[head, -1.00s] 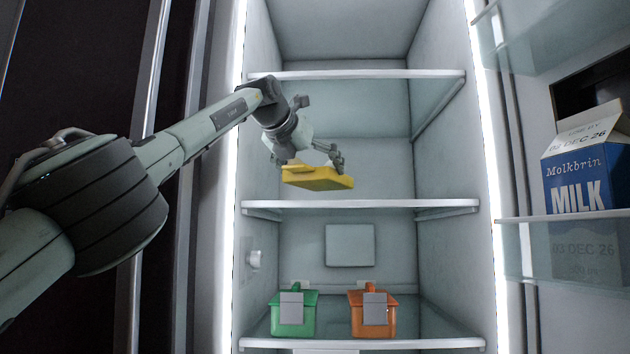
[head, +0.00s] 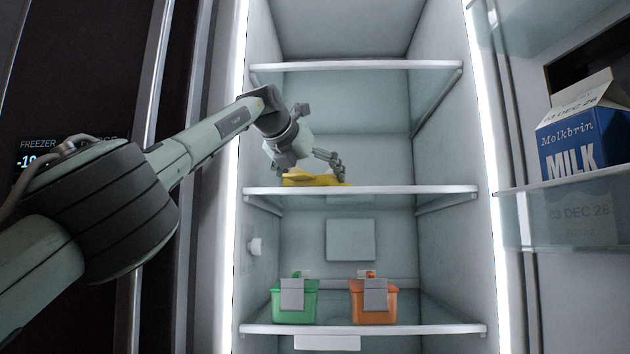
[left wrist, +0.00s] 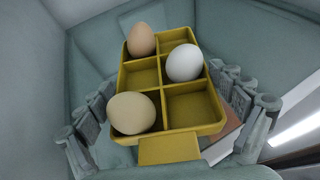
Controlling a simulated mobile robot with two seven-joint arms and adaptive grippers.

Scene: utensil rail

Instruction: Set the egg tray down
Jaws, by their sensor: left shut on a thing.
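The yellow egg tray (head: 314,180) is in the fridge at the middle shelf (head: 360,190). Its lower part is hidden behind the shelf's front edge, so I cannot tell whether it touches the shelf. My left gripper (head: 313,170) is shut on the tray, with fingers on both sides. In the left wrist view the tray (left wrist: 168,150) has two columns of compartments. A brown egg (left wrist: 141,39) is far left, a white egg (left wrist: 184,62) middle right and a cream egg (left wrist: 132,112) near left. The other compartments are empty. My right gripper is not in view.
A green bin (head: 293,305) and an orange bin (head: 373,305) stand on the lower shelf (head: 420,329). The upper shelf (head: 360,67) is empty. The middle shelf is clear right of the tray. A milk carton (head: 580,140) stands in the door rack.

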